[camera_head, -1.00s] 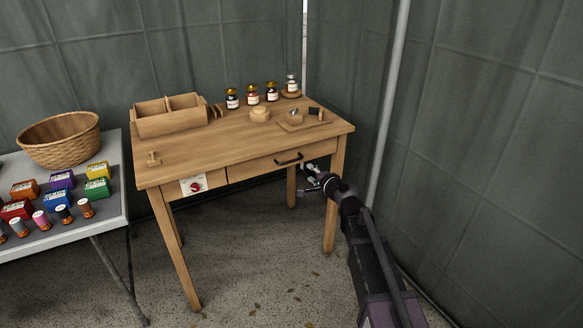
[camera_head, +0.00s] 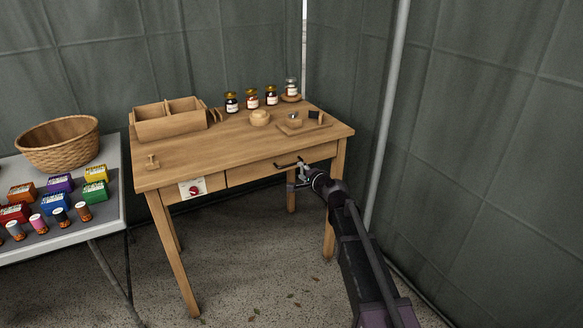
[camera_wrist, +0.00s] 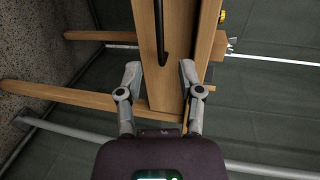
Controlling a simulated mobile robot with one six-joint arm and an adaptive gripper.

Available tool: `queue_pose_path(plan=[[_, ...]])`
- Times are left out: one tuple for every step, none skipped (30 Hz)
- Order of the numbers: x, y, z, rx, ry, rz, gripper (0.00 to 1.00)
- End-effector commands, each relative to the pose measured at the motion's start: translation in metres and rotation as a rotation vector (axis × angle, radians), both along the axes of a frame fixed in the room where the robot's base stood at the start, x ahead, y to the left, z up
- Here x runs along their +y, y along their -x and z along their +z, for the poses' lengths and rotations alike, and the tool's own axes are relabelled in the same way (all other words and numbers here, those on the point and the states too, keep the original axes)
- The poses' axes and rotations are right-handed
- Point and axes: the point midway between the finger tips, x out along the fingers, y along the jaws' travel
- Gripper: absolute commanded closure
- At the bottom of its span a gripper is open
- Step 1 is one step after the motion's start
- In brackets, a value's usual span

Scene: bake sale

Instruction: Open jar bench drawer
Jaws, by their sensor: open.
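The jar bench (camera_head: 220,145) is a wooden table with a drawer (camera_head: 250,172) in its front. The drawer looks shut. Its black bar handle (camera_head: 287,164) is near the right end of the front. My gripper (camera_head: 300,174) is at the handle in the head view. In the wrist view my gripper (camera_wrist: 160,75) is open, and the end of the dark handle (camera_wrist: 161,55) lies between its two fingertips. The fingers do not visibly touch the handle. The drawer front (camera_wrist: 180,60) fills the space ahead of the fingers.
Several jars (camera_head: 251,98), a wooden divided box (camera_head: 168,118) and small wooden pieces stand on the bench. A white panel with a red knob (camera_head: 193,189) is left of the drawer. A display table (camera_head: 75,240) stands left. Dark tent walls and a pole (camera_head: 390,95) are close on the right.

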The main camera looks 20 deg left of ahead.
Motion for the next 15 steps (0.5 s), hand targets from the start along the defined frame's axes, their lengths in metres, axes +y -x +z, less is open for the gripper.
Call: queue_pose_path(plan=[[0.009,-0.008,-0.003,0.0,0.0,0.001,0.52],[0.012,-0.011,-0.004,0.0,0.0,0.001,0.52],[0.017,-0.015,-0.006,0.001,-0.001,0.001,0.52],[0.021,-0.018,-0.007,0.0,-0.002,0.001,0.52],[0.024,-0.021,-0.008,0.0,-0.002,0.001,0.52],[0.028,-0.025,-0.009,0.0,-0.002,0.001,0.52],[0.031,-0.028,-0.01,-0.001,-0.001,0.0,0.52],[0.035,-0.03,-0.011,0.0,0.0,0.0,0.52],[0.038,-0.034,-0.012,0.0,0.0,0.0,0.52],[0.041,-0.036,-0.012,-0.001,0.001,0.0,0.52],[0.044,-0.038,-0.013,-0.001,0.001,0.0,0.52],[0.047,-0.041,-0.014,0.0,0.0,0.0,0.52],[0.049,-0.042,-0.014,0.0,0.0,0.001,0.52],[0.051,-0.044,-0.015,0.0,0.0,0.001,0.52],[0.053,-0.046,-0.015,0.001,-0.001,0.001,0.52]])
